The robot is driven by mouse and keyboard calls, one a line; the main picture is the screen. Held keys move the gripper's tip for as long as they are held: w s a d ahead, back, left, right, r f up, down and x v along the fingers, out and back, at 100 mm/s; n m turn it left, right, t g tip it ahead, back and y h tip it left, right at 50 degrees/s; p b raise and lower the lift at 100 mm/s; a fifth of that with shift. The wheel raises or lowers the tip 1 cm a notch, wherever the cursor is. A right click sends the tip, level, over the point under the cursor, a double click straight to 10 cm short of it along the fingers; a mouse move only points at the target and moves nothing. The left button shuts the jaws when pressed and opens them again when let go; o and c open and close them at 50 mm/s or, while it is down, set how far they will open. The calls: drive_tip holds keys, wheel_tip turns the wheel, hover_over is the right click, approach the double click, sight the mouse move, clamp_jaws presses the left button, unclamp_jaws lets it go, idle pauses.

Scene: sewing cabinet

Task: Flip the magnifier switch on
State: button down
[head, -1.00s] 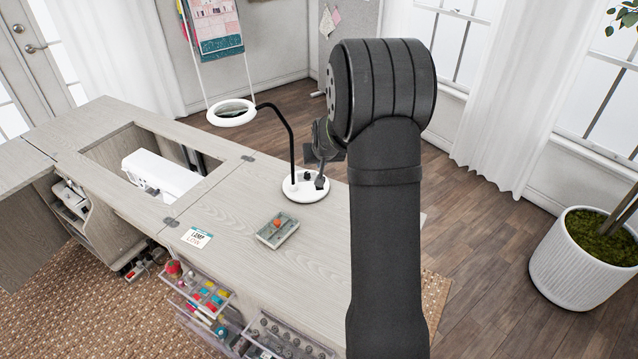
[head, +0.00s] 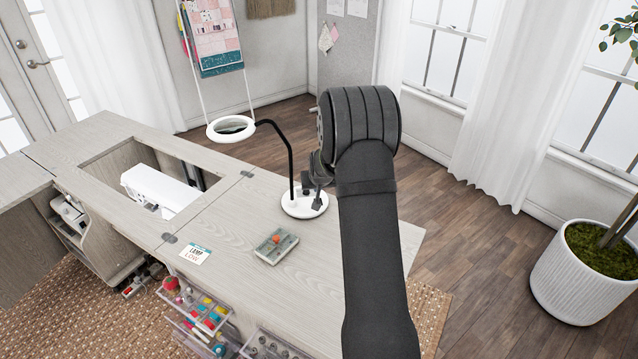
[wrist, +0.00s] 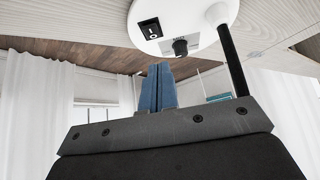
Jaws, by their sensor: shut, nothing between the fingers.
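The magnifier lamp stands on the cabinet top in the head view, with a white ring head (head: 230,128), a black bent neck (head: 289,150) and a round white base (head: 296,208). In the wrist view its base (wrist: 172,10) carries a black rocker switch (wrist: 150,29) with white marks and a black knob (wrist: 181,47) beside it. I cannot tell which side of the rocker is pressed. My gripper (wrist: 160,68) is shut and empty, its blue fingers below the switch and knob in that picture, apparently not touching them. In the head view my gripper (head: 318,198) is at the base, partly hidden by my arm.
A small case (head: 276,246) with an orange item and a card reading "LAMP LOW" (head: 195,254) lie on the cabinet top (head: 235,215). A white sewing machine (head: 158,190) sits in the opening at left. Open drawers (head: 195,312) hold colourful spools at the front.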

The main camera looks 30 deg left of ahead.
wheel_tip(320, 180, down, 4)
drive_tip(key=shift+f, duration=0.2)
drive_tip(key=shift+s+f, duration=0.1)
drive_tip(key=shift+f, duration=0.05)
drive_tip(key=shift+s+d+f, duration=0.15)
drive_tip(key=shift+f, duration=0.25)
drive_tip(key=shift+s+d+f, duration=0.15)
drive_tip(key=shift+f, duration=0.2)
drive_tip(key=shift+r, duration=0.85)
